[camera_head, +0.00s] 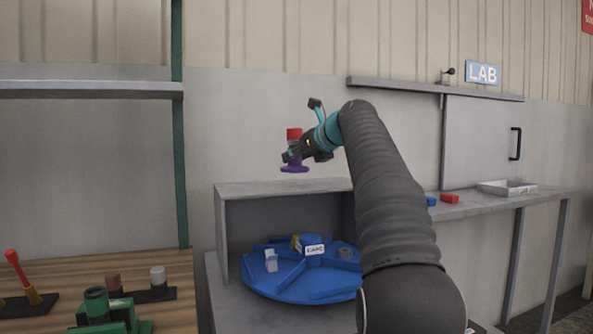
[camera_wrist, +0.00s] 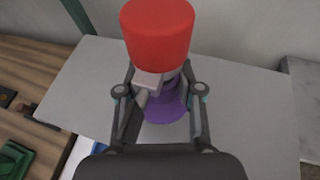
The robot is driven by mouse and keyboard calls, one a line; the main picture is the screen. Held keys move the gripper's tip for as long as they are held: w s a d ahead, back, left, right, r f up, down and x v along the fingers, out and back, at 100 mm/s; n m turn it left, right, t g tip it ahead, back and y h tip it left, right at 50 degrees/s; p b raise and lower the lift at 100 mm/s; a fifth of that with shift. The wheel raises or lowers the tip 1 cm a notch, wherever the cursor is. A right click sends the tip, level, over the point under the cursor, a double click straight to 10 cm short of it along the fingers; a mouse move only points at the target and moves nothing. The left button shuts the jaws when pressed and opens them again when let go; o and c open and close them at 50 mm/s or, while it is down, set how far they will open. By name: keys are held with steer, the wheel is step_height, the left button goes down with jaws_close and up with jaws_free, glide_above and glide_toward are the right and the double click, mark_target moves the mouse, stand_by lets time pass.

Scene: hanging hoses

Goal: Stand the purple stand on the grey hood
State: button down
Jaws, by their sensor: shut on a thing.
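The purple stand (camera_head: 294,168) is held in the air above the grey hood (camera_head: 283,187) in the head view. A red cylindrical piece (camera_head: 294,133) sits on top of it. My gripper (camera_head: 292,154) is shut on the stand from the right side, and the stand looks upright. In the wrist view the red top (camera_wrist: 158,30) is nearest the camera. The purple base (camera_wrist: 167,106) shows between the fingers, with the hood's grey top (camera_wrist: 240,115) below. The fingers hide part of the stand's middle. A gap shows between base and hood in the head view.
A blue divided turntable (camera_head: 300,290) with small items sits under the hood. A wooden bench (camera_head: 60,265) with tools and a green device (camera_head: 105,312) is at left. Red (camera_head: 449,198) and blue blocks and a grey tray (camera_head: 507,187) lie on the right bench. The visible hood top is clear.

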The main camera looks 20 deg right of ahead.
mark_target(299, 167)
steer(key=shift+f, duration=1.75)
steer(key=shift+f, duration=0.1)
steer(key=c, duration=0.7)
jaws_free()
steer(key=shift+c, duration=0.2)
steer(key=shift+s, duration=0.15)
steer(key=v, duration=1.2)
